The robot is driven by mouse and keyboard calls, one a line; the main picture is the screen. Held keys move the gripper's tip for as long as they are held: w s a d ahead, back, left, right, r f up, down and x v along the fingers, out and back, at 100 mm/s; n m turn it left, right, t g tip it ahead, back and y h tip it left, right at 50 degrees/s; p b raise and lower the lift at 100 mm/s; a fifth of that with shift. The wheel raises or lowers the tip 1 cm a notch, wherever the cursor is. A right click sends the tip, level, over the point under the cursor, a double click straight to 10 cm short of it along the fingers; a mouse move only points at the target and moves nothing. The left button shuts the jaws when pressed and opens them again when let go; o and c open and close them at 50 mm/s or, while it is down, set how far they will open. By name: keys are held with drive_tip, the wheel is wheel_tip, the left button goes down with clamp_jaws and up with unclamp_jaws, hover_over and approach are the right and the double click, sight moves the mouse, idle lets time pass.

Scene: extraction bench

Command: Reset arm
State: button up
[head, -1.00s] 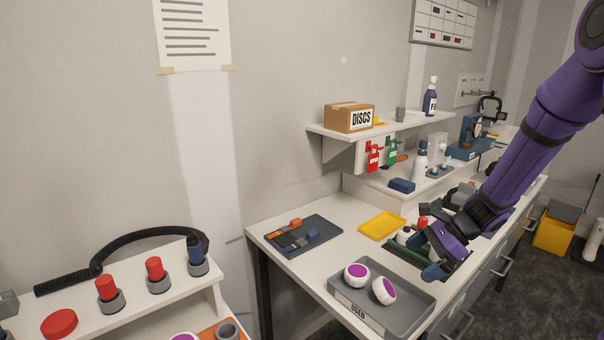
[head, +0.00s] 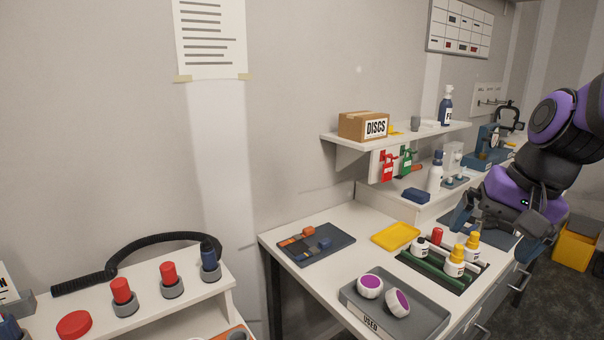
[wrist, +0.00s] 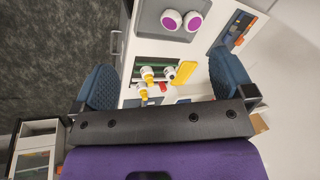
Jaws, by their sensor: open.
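My purple and black arm comes in from the right in the head view. My gripper (head: 497,232) hangs above the bench (head: 340,235) at the right, clear of the bottle rack. In the wrist view its two blue fingers are spread wide apart with nothing between them near the tips. Below it the wrist view shows the green rack (wrist: 165,60) with small bottles, some with yellow caps.
A grey "USED" tray (head: 432,318) holds two purple-and-white discs. A yellow tray (head: 396,235) and a dark tray with small blocks (head: 330,252) lie behind. A shelf (head: 350,137) with a "DISCS" box (head: 362,125) juts from the wall. A red-pegged stand (head: 200,300) is at left.

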drive_tip(key=s+d+r+n+t+h, duration=0.2)
drive_tip(key=s+r+n, duration=0.2)
drive_tip(key=s, duration=0.5)
drive_tip(key=shift+s+r+n+t+h, duration=0.3)
drive_tip(key=shift+s+n, duration=0.05)
drive_tip(key=shift+n, duration=0.15)
